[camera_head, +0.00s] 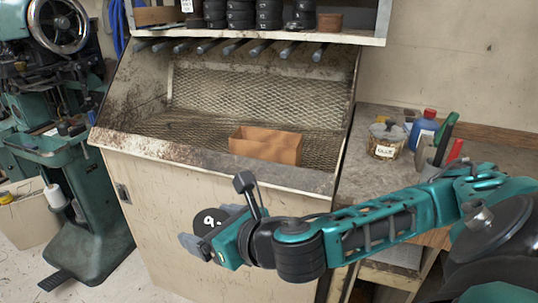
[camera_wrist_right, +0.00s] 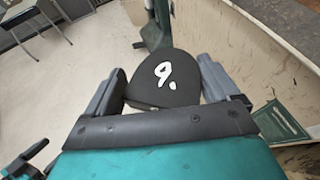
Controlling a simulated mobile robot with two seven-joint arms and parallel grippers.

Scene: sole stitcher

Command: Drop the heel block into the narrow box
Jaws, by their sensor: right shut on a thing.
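The heel block (camera_wrist_right: 165,80) is a dark, rounded piece with a white "9." on its face. My right gripper (camera_wrist_right: 160,88) is shut on it, one finger on each side, in the right wrist view. In the head view the block (camera_head: 208,221) shows at the end of my right gripper (camera_head: 208,232), partly hidden by the gripper body. It is held in front of the bench's front panel, below the ledge. The narrow box (camera_head: 266,148) is an open orange-brown box on the bench's ledge, above and to the right of the block.
The bench (camera_head: 160,149) has a raised front lip between the block and the box. A shelf with stacked black heels (camera_head: 240,14) hangs above. A green machine (camera_head: 85,200) stands at left.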

